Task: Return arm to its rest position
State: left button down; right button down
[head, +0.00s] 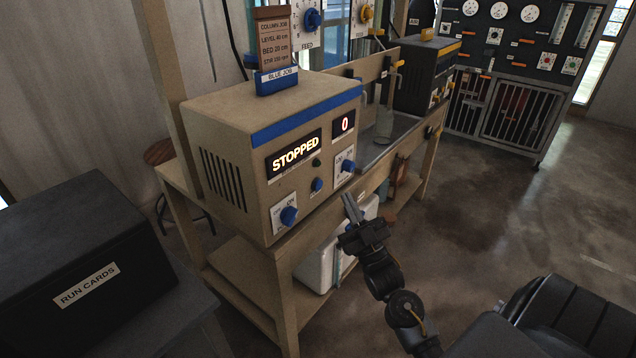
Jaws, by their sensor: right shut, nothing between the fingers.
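My right gripper (353,207) is shut and empty. Its arm comes in from the lower right, and its fingertips point up, just in front of the lower front of a beige control box (225,115) with a blue stripe. I cannot tell whether the fingers touch the box or the bench edge. The box display (294,153) reads STOPPED and a small display (343,124) reads 0. My left gripper is not in view.
The box stands on a wooden bench (285,290) with a white bin (318,262) on its lower shelf. A black RUN CARDS box (75,265) stands at lower left. A dark control box (425,75) and a large panel cabinet (525,60) are behind. The floor (500,200) to the right is clear.

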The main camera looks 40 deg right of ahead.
dwell(0.3)
